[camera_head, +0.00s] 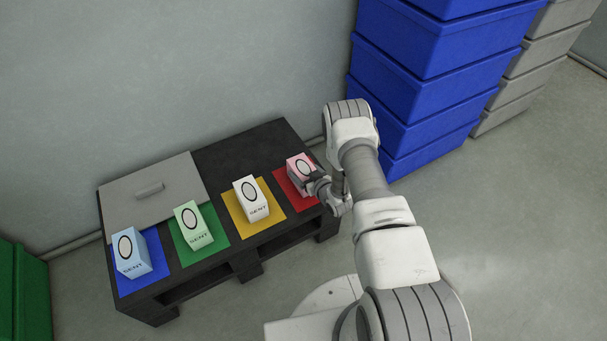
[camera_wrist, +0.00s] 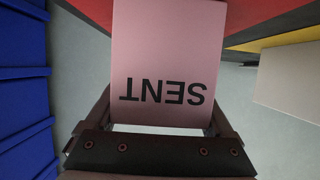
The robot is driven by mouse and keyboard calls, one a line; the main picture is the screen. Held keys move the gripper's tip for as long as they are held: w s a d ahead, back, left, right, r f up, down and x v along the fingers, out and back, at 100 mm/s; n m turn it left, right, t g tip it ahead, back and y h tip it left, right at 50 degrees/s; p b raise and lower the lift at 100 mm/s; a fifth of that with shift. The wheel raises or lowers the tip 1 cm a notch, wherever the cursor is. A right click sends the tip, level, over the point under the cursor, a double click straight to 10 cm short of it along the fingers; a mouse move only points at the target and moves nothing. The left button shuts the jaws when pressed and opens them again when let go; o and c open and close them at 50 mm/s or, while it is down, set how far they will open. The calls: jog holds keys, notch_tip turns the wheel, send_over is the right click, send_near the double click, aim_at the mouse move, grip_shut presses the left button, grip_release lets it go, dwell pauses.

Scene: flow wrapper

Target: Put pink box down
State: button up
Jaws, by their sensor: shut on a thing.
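The pink box (camera_head: 299,172) is at the red square (camera_head: 284,184) on the right end of the black pallet. My gripper (camera_head: 322,183) is shut on the pink box from its right side. In the wrist view the pink box (camera_wrist: 168,60) fills the middle, with the word SENT upside down, between the two fingers of my gripper (camera_wrist: 160,125). The red surface also shows at the top of the wrist view (camera_wrist: 245,12). I cannot tell whether the box's underside touches the red square.
A white box (camera_head: 251,199) stands on the yellow square, a green box (camera_head: 193,226) on the green square and a light blue box (camera_head: 130,254) on the blue square. A grey lidded panel (camera_head: 170,183) lies behind them. Blue crates (camera_head: 425,90) are stacked to the right.

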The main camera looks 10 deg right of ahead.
jog(key=shift+f, duration=0.15)
jog(key=o, duration=1.2)
